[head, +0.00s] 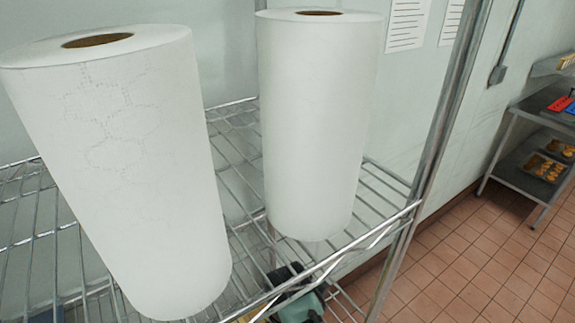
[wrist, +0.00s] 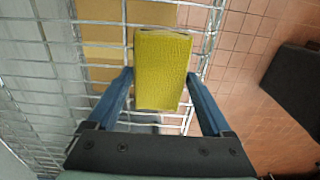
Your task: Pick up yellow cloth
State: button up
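The yellow cloth (wrist: 162,68) shows in the wrist view as a textured yellow block, between the two blue fingers of my gripper (wrist: 160,76). The fingers stand wide apart, one along each side of the cloth. Their tips look very close to its side edges; whether they touch I cannot tell. Wire rack bars show around and behind the cloth. In the head view the cloth is not clearly visible; a teal and black part (head: 300,300), which may be my arm, shows low through the wire shelf.
Two white paper rolls, a left one (head: 125,170) and a right one (head: 315,120), stand on the wire shelf (head: 385,205). A metal post (head: 425,150) rises at its right corner. Tiled floor (head: 480,270) is open to the right, with a steel table (head: 515,175) beyond.

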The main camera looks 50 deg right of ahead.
jog(key=shift+c, duration=1.3)
jog(key=shift+r, duration=0.15)
jog(key=shift+r+b, duration=0.45)
jog(key=shift+r, duration=0.1)
jog(key=shift+s+a+r+b, duration=0.1)
jog(key=shift+s+r+b, duration=0.2)
jog(key=shift+r, duration=0.15)
jog(key=shift+s+r+b, duration=0.15)
jog(key=shift+r+b, duration=0.1)
jog(key=shift+r, duration=0.2)
jog(key=s, duration=0.1)
jog(key=s+a+p, duration=0.1)
jog(key=s, duration=0.3)
jog(key=shift+a+r+p, duration=0.15)
jog(key=shift+r+p, duration=0.15)
jog(key=shift+r, duration=0.1)
jog(key=s+a, duration=0.2)
jog(key=s, duration=0.9)
jog(key=shift+s+a+f, duration=0.25)
jog(key=shift+s+a, duration=0.05)
jog(key=shift+a, duration=0.05)
